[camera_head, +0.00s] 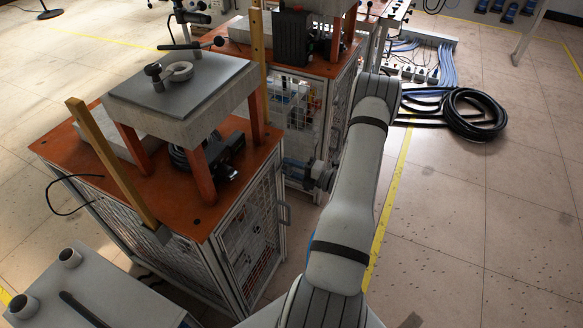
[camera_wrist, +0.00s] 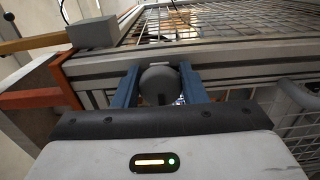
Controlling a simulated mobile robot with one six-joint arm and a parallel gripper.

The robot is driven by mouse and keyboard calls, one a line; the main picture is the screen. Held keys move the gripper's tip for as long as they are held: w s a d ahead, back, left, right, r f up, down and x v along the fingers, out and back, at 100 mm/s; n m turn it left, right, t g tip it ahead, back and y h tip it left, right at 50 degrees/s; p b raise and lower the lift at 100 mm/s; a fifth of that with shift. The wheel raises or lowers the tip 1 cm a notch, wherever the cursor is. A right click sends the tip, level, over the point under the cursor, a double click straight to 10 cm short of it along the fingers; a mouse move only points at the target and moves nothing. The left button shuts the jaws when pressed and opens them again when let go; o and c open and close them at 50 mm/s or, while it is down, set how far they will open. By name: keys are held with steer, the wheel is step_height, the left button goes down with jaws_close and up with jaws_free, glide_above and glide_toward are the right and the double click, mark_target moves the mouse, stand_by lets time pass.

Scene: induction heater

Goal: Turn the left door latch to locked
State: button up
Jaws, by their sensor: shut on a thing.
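In the wrist view, a round dark grey knob (camera_wrist: 160,82), which looks like the door latch, sits between the two blue fingers of my gripper (camera_wrist: 157,88). The fingers are shut on its sides. The knob stands against a grey metal door frame (camera_wrist: 225,73) with wire mesh beside it. The latch's turn angle cannot be read. In the head view, my gripper (camera_head: 297,164) reaches left from the arm, low beside the cabinets. The latch is not visible there. The near cabinet's mesh door (camera_head: 250,240) has a grey handle.
The near cabinet's orange top (camera_head: 207,215) carries a raised grey platform (camera_head: 180,85) on orange legs. A second cabinet (camera_head: 338,100) stands behind. A coiled black hose (camera_head: 472,115) lies on the floor at right. A grey handle (camera_wrist: 295,95) is close right of my gripper.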

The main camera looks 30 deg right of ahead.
steer(key=o, duration=0.9)
steer(key=v, duration=0.7)
steer(key=shift+s+d+b, duration=0.2)
steer(key=shift+s+b, duration=0.05)
steer(key=shift+b, duration=0.05)
